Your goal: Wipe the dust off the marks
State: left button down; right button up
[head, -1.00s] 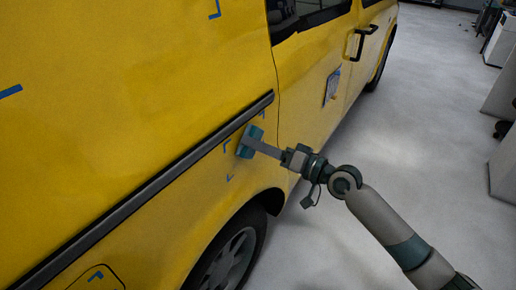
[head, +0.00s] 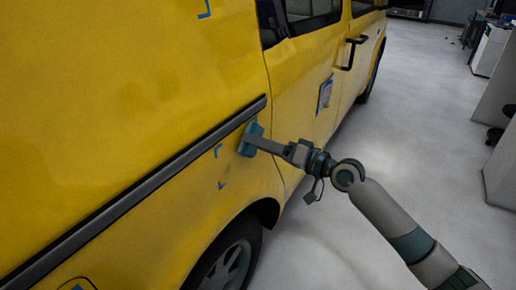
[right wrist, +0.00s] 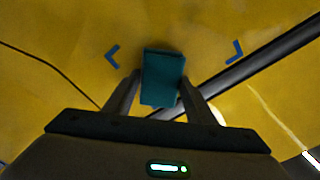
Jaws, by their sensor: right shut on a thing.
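My right gripper (head: 262,143) is shut on a teal block (head: 250,137), which also shows between the two fingers in the right wrist view (right wrist: 163,75). The block is at the yellow side of the van (head: 150,110), just below the black trim strip; I cannot tell if it touches. Blue corner marks (head: 218,151) and (head: 222,185) lie left of the block. In the right wrist view, blue marks (right wrist: 112,56) and (right wrist: 235,52) lie on either side of it. Dull smudging shows on the paint, but I cannot clearly tell its edges. My left gripper is out of view.
Another blue mark (head: 205,10) is higher on the van. The black trim strip (head: 150,195) runs along its side. A wheel (head: 230,262) is below the block, and a door handle (head: 352,52) is farther along. The grey floor (head: 420,125) to the right is clear.

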jog(key=b+v, duration=0.1)
jog(key=v, duration=0.5)
dwell(0.7)
jog(key=shift+s, duration=0.1)
jog(key=b+v, duration=0.1)
jog(key=v, duration=0.2)
dwell(0.6)
dwell(0.4)
jog(key=shift+r, duration=0.2)
